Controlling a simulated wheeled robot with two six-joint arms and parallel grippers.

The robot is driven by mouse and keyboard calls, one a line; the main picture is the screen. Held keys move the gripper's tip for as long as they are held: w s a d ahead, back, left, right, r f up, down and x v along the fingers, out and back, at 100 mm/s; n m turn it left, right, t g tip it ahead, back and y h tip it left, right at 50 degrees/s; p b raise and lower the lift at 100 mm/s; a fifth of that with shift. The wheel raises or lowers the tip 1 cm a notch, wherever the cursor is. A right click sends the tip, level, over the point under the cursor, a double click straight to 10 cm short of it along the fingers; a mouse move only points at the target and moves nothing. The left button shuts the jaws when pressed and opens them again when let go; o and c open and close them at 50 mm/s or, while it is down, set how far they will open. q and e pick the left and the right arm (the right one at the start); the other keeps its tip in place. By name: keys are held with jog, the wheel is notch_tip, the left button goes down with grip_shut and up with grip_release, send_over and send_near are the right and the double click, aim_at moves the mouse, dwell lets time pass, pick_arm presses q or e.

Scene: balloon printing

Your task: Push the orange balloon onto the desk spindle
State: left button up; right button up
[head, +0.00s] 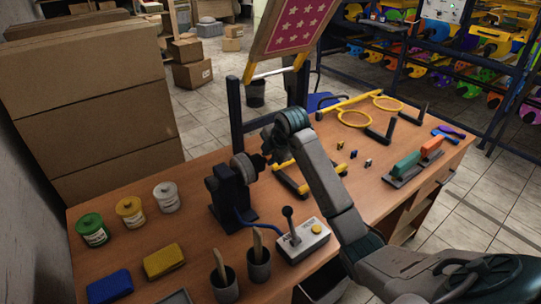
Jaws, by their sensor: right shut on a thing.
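The desk spindle (243,168) is a dark grey motor unit with a round disc head, on a black stand (226,196) near the middle of the wooden desk. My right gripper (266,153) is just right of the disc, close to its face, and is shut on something. The balloon is mostly hidden by the gripper and too small to make out clearly; I cannot tell whether it touches the spindle. My left gripper is out of view.
A control box (302,241) with a lever and yellow button stands in front of the spindle. Two dark cups (224,287) and paint jars (130,212) stand to the left. A framed screen (294,27) rises behind.

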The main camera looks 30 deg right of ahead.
dwell(0.3)
jog(key=o, duration=0.8)
jog(key=shift+a, duration=0.1)
jog(key=shift+o, duration=0.2)
jog(key=p+v, duration=0.6)
jog(key=v, duration=0.3)
jog(key=shift+p, duration=0.3)
